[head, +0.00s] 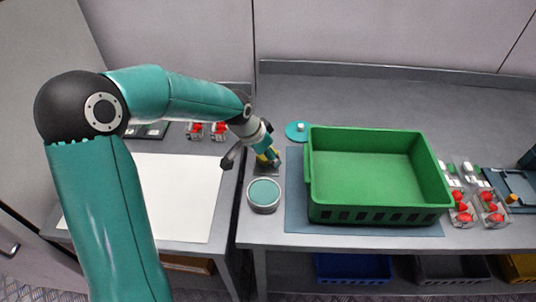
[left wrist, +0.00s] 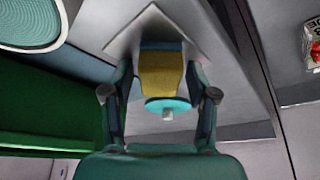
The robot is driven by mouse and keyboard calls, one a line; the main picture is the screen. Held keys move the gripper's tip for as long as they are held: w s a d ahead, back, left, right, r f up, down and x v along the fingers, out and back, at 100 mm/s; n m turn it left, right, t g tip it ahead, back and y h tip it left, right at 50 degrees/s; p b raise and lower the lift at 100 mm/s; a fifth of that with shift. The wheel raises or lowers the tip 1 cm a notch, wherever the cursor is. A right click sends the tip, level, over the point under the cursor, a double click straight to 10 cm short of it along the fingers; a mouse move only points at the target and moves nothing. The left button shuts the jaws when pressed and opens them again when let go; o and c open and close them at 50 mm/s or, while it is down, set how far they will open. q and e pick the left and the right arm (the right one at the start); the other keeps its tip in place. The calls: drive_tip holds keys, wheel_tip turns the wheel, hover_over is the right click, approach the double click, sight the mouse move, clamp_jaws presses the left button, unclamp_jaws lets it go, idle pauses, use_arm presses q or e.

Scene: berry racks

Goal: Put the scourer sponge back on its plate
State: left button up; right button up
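The scourer sponge (left wrist: 161,75) is a yellow block with a blue-teal side, seen between the fingers in the left wrist view. A small part of the sponge (head: 271,154) shows at the gripper in the head view. I cannot tell whether the sponge touches the plate. My right gripper is not in view.
A round tin with a teal top (head: 263,195) stands just in front of the plate. A teal disc with a pale knob (head: 297,131) lies behind it to the right. A green crate (head: 378,214) on a blue-grey mat stands right. Berry punnets (head: 463,212) are far right.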

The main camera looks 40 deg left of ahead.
use_arm(q)
drive_tip(key=shift+r, duration=0.15)
drive_tip(key=v, duration=1.2)
drive_tip(key=shift+s, duration=0.15)
